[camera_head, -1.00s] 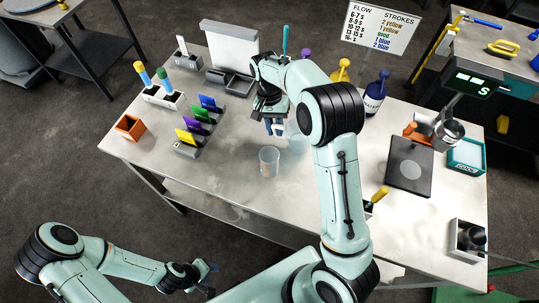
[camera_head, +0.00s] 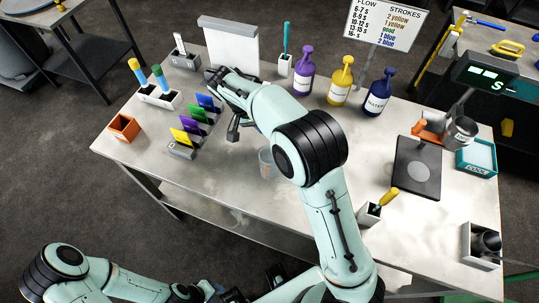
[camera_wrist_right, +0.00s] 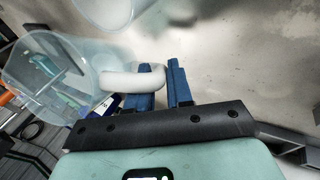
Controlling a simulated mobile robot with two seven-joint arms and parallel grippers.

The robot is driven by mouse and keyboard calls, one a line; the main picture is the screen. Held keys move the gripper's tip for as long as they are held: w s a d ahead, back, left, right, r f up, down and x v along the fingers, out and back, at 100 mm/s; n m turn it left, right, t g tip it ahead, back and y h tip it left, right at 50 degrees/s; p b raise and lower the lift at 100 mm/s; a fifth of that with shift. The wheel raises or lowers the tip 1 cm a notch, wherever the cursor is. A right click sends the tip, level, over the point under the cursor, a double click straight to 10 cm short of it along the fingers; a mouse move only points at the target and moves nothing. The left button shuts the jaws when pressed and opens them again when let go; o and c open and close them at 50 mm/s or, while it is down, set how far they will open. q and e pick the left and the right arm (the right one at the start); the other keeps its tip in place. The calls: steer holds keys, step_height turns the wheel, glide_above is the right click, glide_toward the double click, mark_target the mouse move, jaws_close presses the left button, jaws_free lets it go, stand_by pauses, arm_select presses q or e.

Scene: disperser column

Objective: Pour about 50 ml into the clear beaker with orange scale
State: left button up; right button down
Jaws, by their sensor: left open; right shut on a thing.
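The clear beaker with orange scale (camera_head: 265,165) stands on the table in the head view, partly covered by my right arm. A clear vessel at the top of the right wrist view (camera_wrist_right: 108,8) may be this beaker. My right gripper (camera_wrist_right: 165,85) is shut on the white handle of a clear jug (camera_wrist_right: 40,75), whose wide mouth shows at the left of that view. In the head view the jug is hidden behind my right arm. Whether it holds liquid, I cannot tell. My left gripper (camera_head: 207,290) is open and empty, low in front of the table.
Purple (camera_head: 303,72), yellow (camera_head: 341,82) and blue (camera_head: 378,92) bottles stand at the back. Coloured cards (camera_head: 195,125) and an orange box (camera_head: 124,127) are at the left. A dark plate (camera_head: 418,168) lies right. The table's front middle is clear.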

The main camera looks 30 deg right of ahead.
steer(key=shift+r+h, duration=0.1)
steer(key=shift+h, duration=0.4)
arm_select(q)
steer(key=shift+s+f+b, duration=0.25)
steer(key=shift+f+b, duration=0.1)
steer(key=shift+f, duration=0.1)
steer(key=shift+s+f+b, duration=0.2)
steer(key=shift+f+b, duration=0.1)
steer(key=shift+f, duration=0.15)
arm_select(e)
steer(key=shift+d+r+m+t+h, duration=0.2)
steer(key=shift+r+h, duration=0.1)
steer(key=shift+h, duration=0.5)
steer(key=shift+d+r+m+t+h, duration=0.15)
steer(key=shift+r+h, duration=0.15)
steer(key=shift+h, duration=0.5)
steer(key=shift+w, duration=0.1)
arm_select(q)
steer(key=shift+s+f+b, duration=0.15)
steer(key=shift+f+b, duration=0.2)
steer(key=shift+f, duration=0.05)
arm_select(e)
steer(key=shift+d+r+h, duration=0.1)
steer(key=shift+r+h, duration=0.3)
steer(key=shift+h, duration=0.5)
